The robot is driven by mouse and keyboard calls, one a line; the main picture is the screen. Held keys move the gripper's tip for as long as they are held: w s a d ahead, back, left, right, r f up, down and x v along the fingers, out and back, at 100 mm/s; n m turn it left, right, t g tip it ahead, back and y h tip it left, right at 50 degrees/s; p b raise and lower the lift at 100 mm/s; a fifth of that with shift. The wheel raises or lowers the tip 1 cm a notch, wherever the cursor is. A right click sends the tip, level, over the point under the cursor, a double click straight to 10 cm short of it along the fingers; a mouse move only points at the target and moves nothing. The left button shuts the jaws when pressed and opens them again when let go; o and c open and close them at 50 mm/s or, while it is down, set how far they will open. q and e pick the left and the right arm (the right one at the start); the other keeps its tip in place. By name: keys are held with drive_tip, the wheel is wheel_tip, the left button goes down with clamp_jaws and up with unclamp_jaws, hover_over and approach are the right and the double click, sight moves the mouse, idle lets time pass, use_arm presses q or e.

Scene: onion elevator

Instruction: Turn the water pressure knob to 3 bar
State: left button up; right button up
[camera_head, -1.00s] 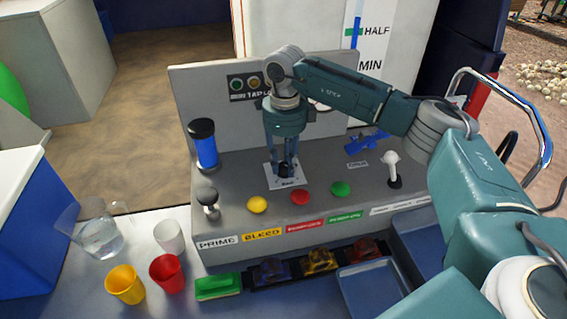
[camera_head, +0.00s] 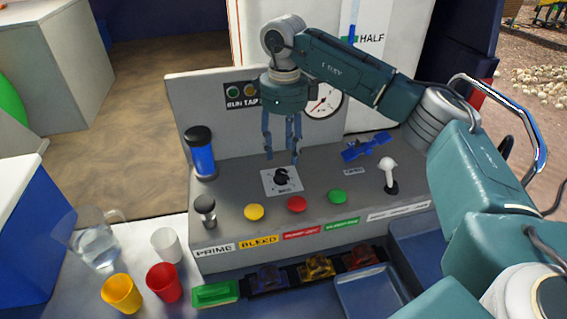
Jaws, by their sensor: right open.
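The black pressure knob (camera_head: 281,176) sits on a white square plate (camera_head: 270,186) on top of the grey control console. Its dial marks are too small to read. My right gripper (camera_head: 281,157) points down just above and behind the knob, its two fingers apart with nothing between them. It does not touch the knob as far as I can see. A round white gauge (camera_head: 326,101) with a red needle is on the back panel, partly hidden by my right arm; I cannot read its value. My left gripper is not in view.
Yellow (camera_head: 254,212), red (camera_head: 297,204) and green (camera_head: 337,196) buttons line the console front. A blue cylinder (camera_head: 201,155), a black-topped lever (camera_head: 205,209), a blue valve handle (camera_head: 366,146) and a white lever (camera_head: 389,176) stand around. Cups and a jug (camera_head: 96,241) are at left.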

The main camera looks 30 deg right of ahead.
drive_tip(key=shift+r, duration=2.35)
